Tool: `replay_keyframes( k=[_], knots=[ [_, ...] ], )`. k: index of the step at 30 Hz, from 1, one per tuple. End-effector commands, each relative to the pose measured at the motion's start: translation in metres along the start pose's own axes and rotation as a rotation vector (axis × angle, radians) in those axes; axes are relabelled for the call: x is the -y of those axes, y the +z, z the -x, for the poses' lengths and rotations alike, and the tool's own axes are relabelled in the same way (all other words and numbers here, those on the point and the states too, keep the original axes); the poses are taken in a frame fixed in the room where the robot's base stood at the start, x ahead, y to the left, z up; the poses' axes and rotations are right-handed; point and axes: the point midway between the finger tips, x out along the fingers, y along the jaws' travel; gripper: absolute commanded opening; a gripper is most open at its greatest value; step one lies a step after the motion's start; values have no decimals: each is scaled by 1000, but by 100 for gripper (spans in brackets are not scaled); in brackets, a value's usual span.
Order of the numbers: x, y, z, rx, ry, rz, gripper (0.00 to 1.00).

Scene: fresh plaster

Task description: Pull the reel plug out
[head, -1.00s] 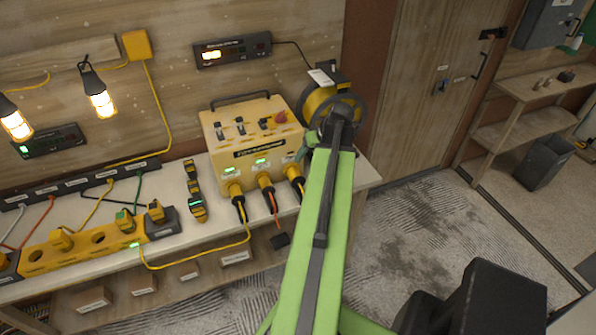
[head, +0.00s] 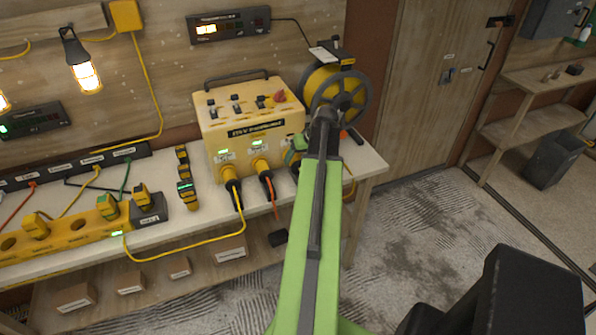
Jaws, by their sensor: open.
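The yellow transformer box (head: 250,128) stands on the bench with a row of sockets along its front. A plug with a yellow cable (head: 231,184) is in the left socket and one with an orange cable (head: 261,166) in the middle socket. My gripper (head: 294,158) is open at the box's right front corner, at the rightmost socket. It and my arm mostly hide the plug there, and I cannot tell whether the jaws are around it. The yellow cable reel (head: 337,88) stands behind my wrist. Which plug is the reel's cannot be read.
Left on the bench are a yellow socket strip (head: 75,233) with plugs and a column of small yellow-black devices (head: 186,178). A lit caged lamp (head: 83,70) hangs above. A yellow cable loops over the bench's front edge. The floor to the right is clear.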

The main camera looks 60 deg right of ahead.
Motion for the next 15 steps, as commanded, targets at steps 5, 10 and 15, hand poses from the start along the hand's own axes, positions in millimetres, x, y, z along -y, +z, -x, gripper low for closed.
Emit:
replay_keyframes(
  k=[5,10,15],
  knots=[
    [-1,1,-20,0,0,-1,68],
    [0,0,-20,0,1,-2,68],
    [0,0,-19,0,1,-2,64]
  ],
)
